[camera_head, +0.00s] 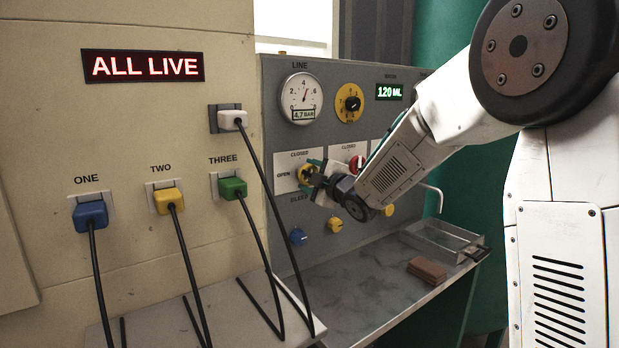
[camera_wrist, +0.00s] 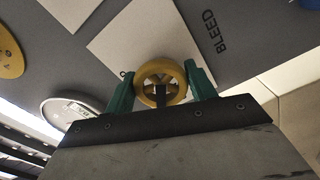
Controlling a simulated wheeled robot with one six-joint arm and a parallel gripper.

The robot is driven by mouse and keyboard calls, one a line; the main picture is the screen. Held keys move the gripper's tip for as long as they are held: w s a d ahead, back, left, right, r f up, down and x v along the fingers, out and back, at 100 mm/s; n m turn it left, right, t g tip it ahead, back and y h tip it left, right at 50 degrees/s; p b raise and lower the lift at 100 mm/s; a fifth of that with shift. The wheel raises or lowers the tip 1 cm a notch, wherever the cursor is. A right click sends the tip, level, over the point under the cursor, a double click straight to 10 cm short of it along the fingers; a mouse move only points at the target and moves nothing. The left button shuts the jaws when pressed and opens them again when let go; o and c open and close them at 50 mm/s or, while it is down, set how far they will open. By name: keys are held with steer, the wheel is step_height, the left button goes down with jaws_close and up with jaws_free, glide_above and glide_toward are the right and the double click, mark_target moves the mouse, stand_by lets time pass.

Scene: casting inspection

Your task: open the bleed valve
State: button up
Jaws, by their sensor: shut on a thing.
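The bleed valve's yellow handwheel (camera_wrist: 162,71) sits on a white plate on the grey panel, beside the word BLEED in the wrist view. In the head view the yellow wheel (camera_head: 305,173) shows partly behind my gripper, between the labels OPEN at its left and CLOSED above. My gripper (camera_head: 317,177) is at the wheel. In the wrist view its green fingers (camera_wrist: 161,88) stand on either side of the wheel rim, shut on it. How far the wheel is turned cannot be told.
A red valve wheel (camera_head: 356,164) is close right of my gripper. Blue (camera_head: 298,236) and yellow (camera_head: 335,225) knobs sit below. A pressure gauge (camera_head: 301,97) reads 4.7 BAR. A clear tray (camera_head: 440,240) and brown block (camera_head: 427,271) lie on the bench (camera_head: 350,300). Plug cables hang at left.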

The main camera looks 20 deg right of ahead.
steer(key=n, duration=0.6)
steer(key=shift+n, duration=0.4)
stand_by(0.4)
steer(key=o, duration=1)
steer(key=shift+r, duration=0.1)
steer(key=v, duration=0.8)
